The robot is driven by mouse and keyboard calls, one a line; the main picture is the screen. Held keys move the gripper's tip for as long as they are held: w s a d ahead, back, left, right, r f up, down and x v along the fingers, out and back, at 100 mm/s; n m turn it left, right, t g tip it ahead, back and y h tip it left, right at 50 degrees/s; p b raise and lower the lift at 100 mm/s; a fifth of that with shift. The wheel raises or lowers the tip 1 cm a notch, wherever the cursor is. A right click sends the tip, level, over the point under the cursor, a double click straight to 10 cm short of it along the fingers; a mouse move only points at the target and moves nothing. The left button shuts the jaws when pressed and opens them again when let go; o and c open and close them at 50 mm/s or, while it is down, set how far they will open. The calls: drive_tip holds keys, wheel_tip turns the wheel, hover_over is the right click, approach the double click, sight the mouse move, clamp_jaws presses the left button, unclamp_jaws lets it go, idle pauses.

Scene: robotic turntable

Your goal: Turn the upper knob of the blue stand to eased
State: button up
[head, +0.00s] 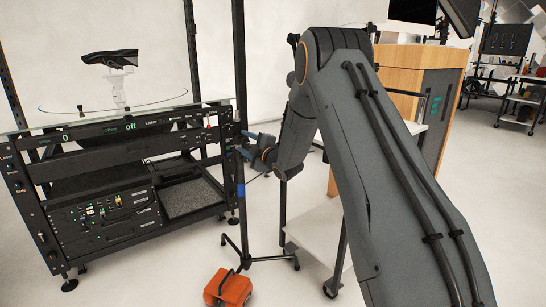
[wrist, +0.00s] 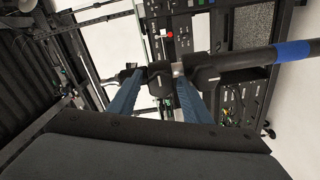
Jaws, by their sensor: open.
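The stand is a thin black pole with a blue band (head: 240,189) and a tripod foot, in the middle of the head view. In the wrist view the pole lies sideways, with its blue band (wrist: 291,52) at the right. My gripper (head: 246,143) is beside the upper part of the pole. In the wrist view my gripper (wrist: 157,82) has its two blue fingers apart. A dark knob-like part (wrist: 159,72) of the stand shows between the fingertips. I cannot tell whether the fingers touch it, nor read its setting.
A black equipment rack (head: 105,220) with a glass top stands close on the left, behind the pole. An orange weight (head: 228,287) lies at the stand's foot. A wooden cabinet (head: 405,80) and a white cart (head: 318,232) stand to the right.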

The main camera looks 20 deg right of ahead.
drive_tip(key=m+p, duration=0.1)
drive_tip(key=m, duration=0.2)
drive_tip(key=shift+a, duration=0.15)
drive_tip(key=m+p, duration=0.1)
drive_tip(key=m, duration=0.3)
drive_tip(key=shift+r, duration=0.1)
drive_tip(key=m, duration=0.4)
drive_tip(key=shift+m+p, duration=0.3)
drive_tip(key=shift+p, duration=0.05)
drive_tip(key=m, duration=0.4)
drive_tip(key=shift+d, duration=0.2)
drive_tip(key=s+d+r+m+g+h+p, duration=0.1)
drive_tip(key=s+r+g+h+p, duration=0.1)
drive_tip(key=s, duration=0.9)
drive_tip(key=s+d+r+g+h+p, duration=0.1)
drive_tip(key=s+g+p, duration=0.3)
drive_tip(key=s, duration=0.7)
drive_tip(key=s+d+r+m+g+h+p, duration=0.1)
drive_tip(key=s+r+g+h+p, duration=0.1)
drive_tip(key=s, duration=0.9)
drive_tip(key=g+h+p, duration=0.1)
drive_tip(key=g+p, duration=0.1)
drive_tip(key=p, duration=0.1)
drive_tip(key=shift+d+r+m+p, duration=0.25)
drive_tip(key=shift+r+m+p, duration=0.05)
